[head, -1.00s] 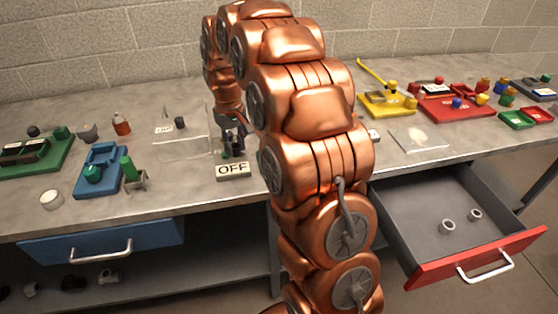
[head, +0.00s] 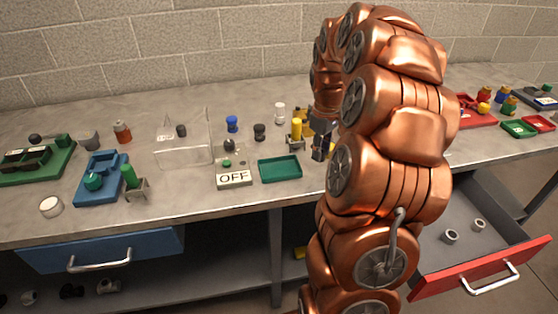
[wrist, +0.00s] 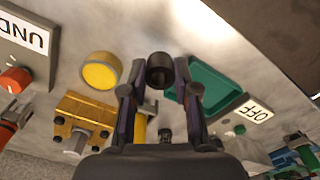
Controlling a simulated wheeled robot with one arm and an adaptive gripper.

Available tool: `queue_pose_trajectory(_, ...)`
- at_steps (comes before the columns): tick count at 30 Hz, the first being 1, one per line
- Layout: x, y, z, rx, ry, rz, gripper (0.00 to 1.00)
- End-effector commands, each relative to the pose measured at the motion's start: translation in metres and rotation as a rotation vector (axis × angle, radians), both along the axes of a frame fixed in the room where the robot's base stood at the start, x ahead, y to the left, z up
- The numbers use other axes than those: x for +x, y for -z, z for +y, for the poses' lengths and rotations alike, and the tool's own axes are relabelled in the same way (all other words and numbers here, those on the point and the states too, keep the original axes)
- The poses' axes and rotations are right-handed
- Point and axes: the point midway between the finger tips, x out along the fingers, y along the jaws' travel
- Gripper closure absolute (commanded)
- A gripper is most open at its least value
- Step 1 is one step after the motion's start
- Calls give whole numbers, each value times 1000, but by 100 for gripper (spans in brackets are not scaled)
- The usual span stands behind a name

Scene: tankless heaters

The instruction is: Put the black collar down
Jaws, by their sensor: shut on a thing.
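The black collar (wrist: 160,70) is a short dark ring between the fingertips of my gripper (wrist: 161,84) in the wrist view. My gripper is shut on it and holds it over the bench, between a yellow round piece (wrist: 101,70) and a green tray (wrist: 217,88). In the head view my gripper (head: 319,152) is at the bench's front half, right of the green tray (head: 280,168); my arm covers much of it. The collar is hard to make out there, and I cannot tell its height above the bench.
A yellow fixture (head: 297,132) stands close behind my gripper. The OFF sign (head: 234,178) and a clear bin (head: 184,150) are to the left. An open red-fronted drawer (head: 480,268) juts out at right. Small blue (head: 232,123) and black (head: 260,131) pieces stand behind the tray.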

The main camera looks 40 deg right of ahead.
Motion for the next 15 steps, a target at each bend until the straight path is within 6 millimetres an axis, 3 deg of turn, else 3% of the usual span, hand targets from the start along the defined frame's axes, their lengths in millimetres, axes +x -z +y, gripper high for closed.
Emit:
queue_pose_trajectory(9, 43, 5, 54, 2, -3, 4, 100)
queue_pose_trajectory(15, 61, 8, 75, 1, 0, 3, 100)
